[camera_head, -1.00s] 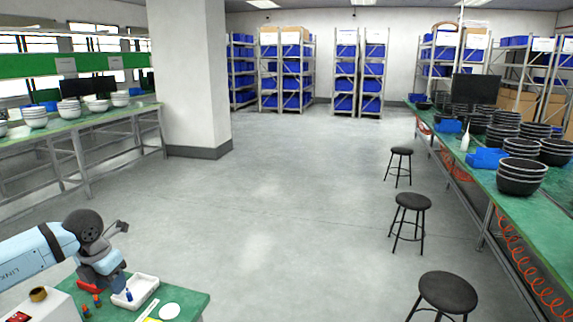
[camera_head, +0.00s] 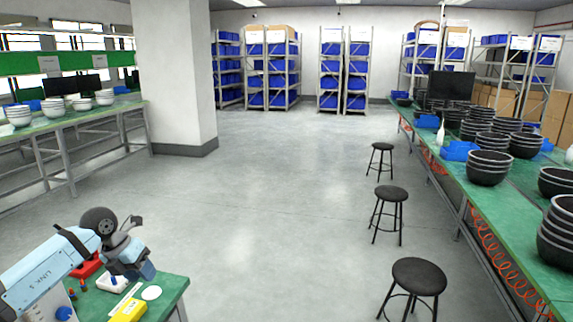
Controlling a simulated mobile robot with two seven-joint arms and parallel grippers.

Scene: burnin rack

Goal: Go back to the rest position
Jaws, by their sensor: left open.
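My left arm reaches in from the lower left, and its gripper (camera_head: 143,270) hangs over the green work table (camera_head: 172,287). The gripper is open. Its fingertips are small and partly blurred, and I see nothing held between them. A white tray (camera_head: 108,284) lies below it, largely hidden by the gripper. My right gripper is not in view.
On the table are a white disc (camera_head: 151,293), a yellow box (camera_head: 128,311) and a red bin (camera_head: 88,266). Black stools (camera_head: 419,277) stand beside the long green bench (camera_head: 524,268) holding dark bowls at right. The middle floor is clear.

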